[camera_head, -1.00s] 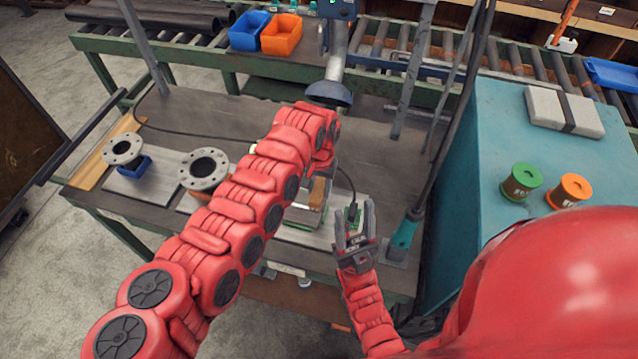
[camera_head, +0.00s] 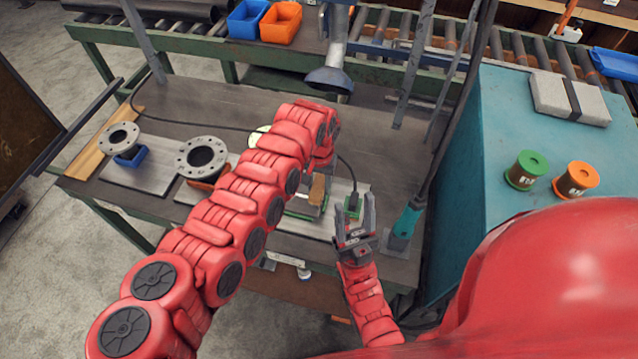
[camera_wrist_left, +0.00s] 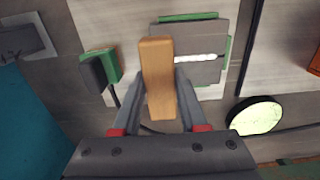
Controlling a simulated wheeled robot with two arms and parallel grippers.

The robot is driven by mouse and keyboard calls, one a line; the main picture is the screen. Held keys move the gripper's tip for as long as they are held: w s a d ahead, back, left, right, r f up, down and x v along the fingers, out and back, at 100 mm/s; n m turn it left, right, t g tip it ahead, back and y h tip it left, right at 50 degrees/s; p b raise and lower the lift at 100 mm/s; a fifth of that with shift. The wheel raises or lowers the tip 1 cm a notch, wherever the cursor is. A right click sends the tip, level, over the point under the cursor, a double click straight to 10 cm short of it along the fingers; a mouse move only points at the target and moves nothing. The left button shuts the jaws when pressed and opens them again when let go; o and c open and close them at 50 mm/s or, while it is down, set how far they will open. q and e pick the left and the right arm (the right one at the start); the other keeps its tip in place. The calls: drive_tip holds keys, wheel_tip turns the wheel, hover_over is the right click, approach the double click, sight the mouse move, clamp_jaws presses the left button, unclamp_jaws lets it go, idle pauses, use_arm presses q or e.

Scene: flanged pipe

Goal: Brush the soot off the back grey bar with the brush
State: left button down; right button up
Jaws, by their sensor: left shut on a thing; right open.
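My left gripper (camera_head: 322,172) is shut on the wooden brush (camera_wrist_left: 158,80), whose brown block also shows in the head view (camera_head: 317,188). In the left wrist view the brush is between the fingers, above a grey workpiece in a green holder (camera_wrist_left: 188,17). A bright whitish strip (camera_wrist_left: 195,57) crosses the workpiece; the grey bar (camera_wrist_left: 205,72) on its lower side appears to be the back one. The brush covers the bars' left part. Bristles, contact and soot cannot be made out. My right gripper (camera_head: 355,225) is open and empty at the bench's front.
Two flanged pipes (camera_head: 201,156) (camera_head: 119,138) stand on plates at left. A round pale disc (camera_wrist_left: 256,115) and a green-and-black clamp (camera_wrist_left: 100,70) are near the workpiece. A teal-handled tool (camera_head: 409,218) stands right of my right gripper. A hood (camera_head: 328,79) hangs behind.

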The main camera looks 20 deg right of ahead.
use_arm(q)
drive_tip(key=shift+f+b, duration=1.55)
drive_tip(key=shift+f, duration=0.3)
